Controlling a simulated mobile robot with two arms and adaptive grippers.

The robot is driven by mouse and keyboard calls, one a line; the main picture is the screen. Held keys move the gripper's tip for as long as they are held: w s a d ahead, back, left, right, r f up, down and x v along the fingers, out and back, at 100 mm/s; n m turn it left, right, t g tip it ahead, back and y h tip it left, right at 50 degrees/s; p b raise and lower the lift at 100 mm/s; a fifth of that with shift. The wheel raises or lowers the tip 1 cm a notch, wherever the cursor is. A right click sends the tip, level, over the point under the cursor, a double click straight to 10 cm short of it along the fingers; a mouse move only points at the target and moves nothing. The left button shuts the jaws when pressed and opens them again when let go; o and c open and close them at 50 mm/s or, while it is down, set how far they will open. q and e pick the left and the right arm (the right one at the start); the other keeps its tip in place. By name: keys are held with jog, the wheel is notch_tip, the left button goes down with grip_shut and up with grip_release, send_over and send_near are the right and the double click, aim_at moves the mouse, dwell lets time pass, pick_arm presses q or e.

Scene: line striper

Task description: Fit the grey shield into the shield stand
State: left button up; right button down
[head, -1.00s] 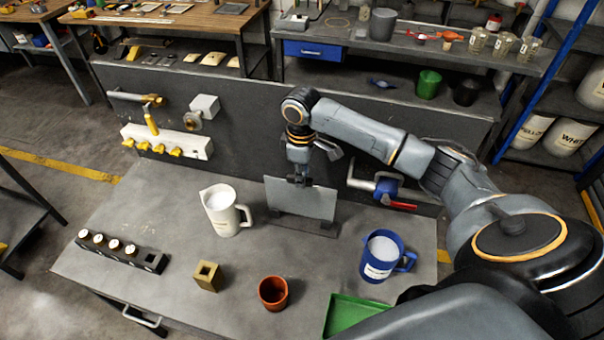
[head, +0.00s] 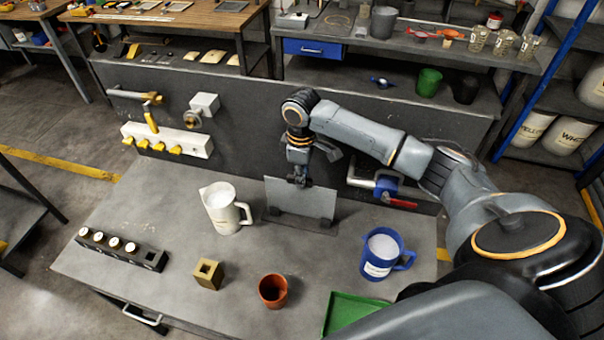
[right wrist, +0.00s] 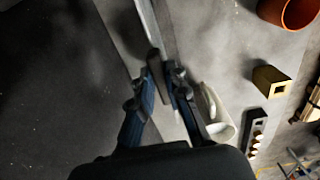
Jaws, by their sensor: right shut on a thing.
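The grey shield (head: 300,202) is a flat upright plate near the back of the bench, in the head view. My right gripper (head: 299,181) is shut on its top edge from above. In the right wrist view the shield (right wrist: 149,22) shows nearly edge-on between the fingertips (right wrist: 161,68). The shield stand (head: 300,227) is a dark low base under the shield. Small dark brackets of it show in front of the shield's lower edge, left and right. Whether the shield's bottom is fully seated cannot be told. My left gripper is not in view.
A white jug (head: 224,209) stands left of the stand and a blue jug (head: 381,253) to its right. In front are a brown cup (head: 272,291), a brass block (head: 208,274) and a green tray (head: 352,314). A blue-and-red valve (head: 388,190) is close on the right.

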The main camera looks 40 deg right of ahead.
jog(key=shift+f, duration=1.35)
dwell(0.3)
jog(key=c, duration=0.9)
grip_release()
jog(key=shift+c, duration=0.2)
jog(key=shift+r, duration=3.5)
jog(key=shift+s+a, duration=0.1)
